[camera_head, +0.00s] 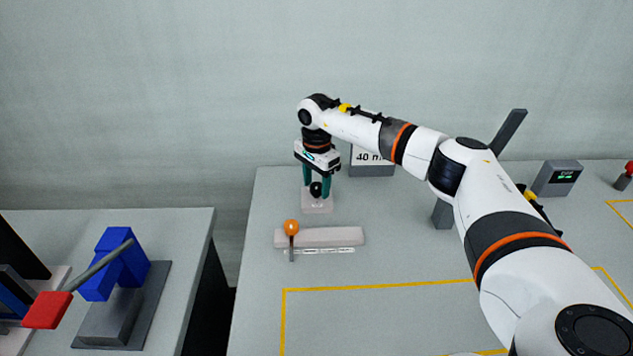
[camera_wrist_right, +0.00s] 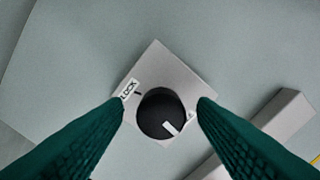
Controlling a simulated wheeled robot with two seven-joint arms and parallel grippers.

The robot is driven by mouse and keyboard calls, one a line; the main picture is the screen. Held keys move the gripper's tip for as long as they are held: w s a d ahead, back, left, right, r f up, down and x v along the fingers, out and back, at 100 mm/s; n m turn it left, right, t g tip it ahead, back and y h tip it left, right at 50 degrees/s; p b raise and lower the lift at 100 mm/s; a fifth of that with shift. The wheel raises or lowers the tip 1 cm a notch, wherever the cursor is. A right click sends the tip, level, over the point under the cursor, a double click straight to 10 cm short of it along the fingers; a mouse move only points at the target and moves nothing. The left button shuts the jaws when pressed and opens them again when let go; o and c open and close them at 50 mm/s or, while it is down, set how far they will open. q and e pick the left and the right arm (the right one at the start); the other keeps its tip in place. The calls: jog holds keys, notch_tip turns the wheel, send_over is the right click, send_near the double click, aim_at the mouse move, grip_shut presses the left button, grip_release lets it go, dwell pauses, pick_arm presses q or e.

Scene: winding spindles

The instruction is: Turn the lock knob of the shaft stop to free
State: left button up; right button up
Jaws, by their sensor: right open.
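The lock knob (camera_wrist_right: 158,112) is a round black knob on a light square plate (camera_wrist_right: 182,68). It also shows in the head view (camera_head: 316,189), partly hidden by the fingers. A white LOCK label (camera_wrist_right: 128,89) lies at the plate's upper left in the wrist view. The knob's white pointer line points to the lower right, away from LOCK. Another marking at the plate's right edge is mostly hidden by a finger. My right gripper (camera_wrist_right: 160,104) is open, with its green fingers on either side of the knob; I cannot tell whether they touch it. My left gripper is out of view.
A pale bar (camera_head: 335,238) with an orange-tipped lever (camera_head: 291,228) lies just in front of the plate. A sign (camera_head: 370,160) reading 40 stands behind my right arm. A blue stand (camera_head: 112,265) with a rod is on the left table. The yellow-outlined area is mostly clear.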

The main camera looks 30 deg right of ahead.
aim_at(316, 185)
notch_tip(316, 185, up, 12)
jog(key=shift+b, duration=0.45)
jog(key=shift+r, duration=0.1)
dwell(0.4)
